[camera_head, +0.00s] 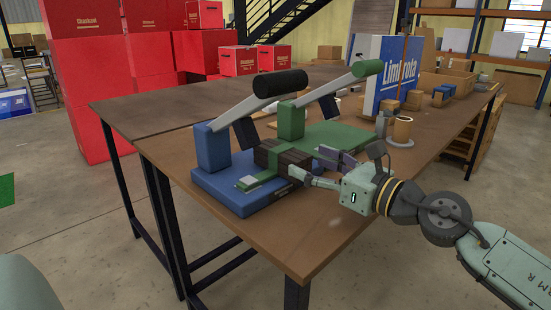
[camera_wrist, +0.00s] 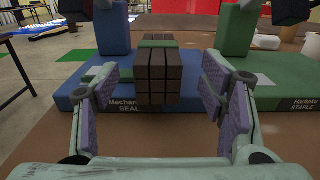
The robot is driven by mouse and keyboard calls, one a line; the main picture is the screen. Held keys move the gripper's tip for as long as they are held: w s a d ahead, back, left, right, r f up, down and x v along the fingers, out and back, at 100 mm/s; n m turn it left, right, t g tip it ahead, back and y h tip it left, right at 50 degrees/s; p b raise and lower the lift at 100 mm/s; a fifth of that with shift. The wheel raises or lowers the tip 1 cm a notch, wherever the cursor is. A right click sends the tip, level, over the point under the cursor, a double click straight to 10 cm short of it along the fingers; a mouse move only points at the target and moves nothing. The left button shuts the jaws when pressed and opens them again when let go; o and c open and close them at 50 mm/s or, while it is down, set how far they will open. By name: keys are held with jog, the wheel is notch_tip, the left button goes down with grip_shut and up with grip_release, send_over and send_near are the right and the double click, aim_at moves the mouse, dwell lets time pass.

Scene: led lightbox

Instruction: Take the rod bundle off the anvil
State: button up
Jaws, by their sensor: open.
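The rod bundle (camera_head: 284,160) is a block of dark brown rods with a green band around it. It lies on the blue sealer (camera_head: 232,187), whose lever is raised. In the wrist view the bundle (camera_wrist: 158,85) shows its near end, centred between my fingers, with a gap on each side. My gripper (camera_wrist: 160,88) is open and level, at the near end of the bundle; it also shows in the head view (camera_head: 318,168). How far the fingertips reach along the bundle is hard to tell. The anvil under the bundle is mostly hidden; a pale metal plate (camera_head: 247,183) shows beside it.
A green stapler (camera_head: 337,136) with a raised lever stands just right of the blue sealer. The table front (camera_head: 290,235) is clear. Red crates (camera_head: 85,75) stand beyond the table.

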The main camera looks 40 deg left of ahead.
aim_at(282, 148)
jog(key=a, duration=0.3)
jog(key=shift+w+a, duration=0.1)
jog(key=shift+a, duration=0.1)
jog(key=a+p, duration=0.2)
jog(key=a, duration=0.2)
jog(key=shift+a+r, duration=0.1)
jog(key=shift+r, duration=0.05)
jog(key=shift+w+a, duration=0.15)
jog(key=shift+a, duration=0.45)
jog(key=shift+c, duration=0.4)
grip_shut()
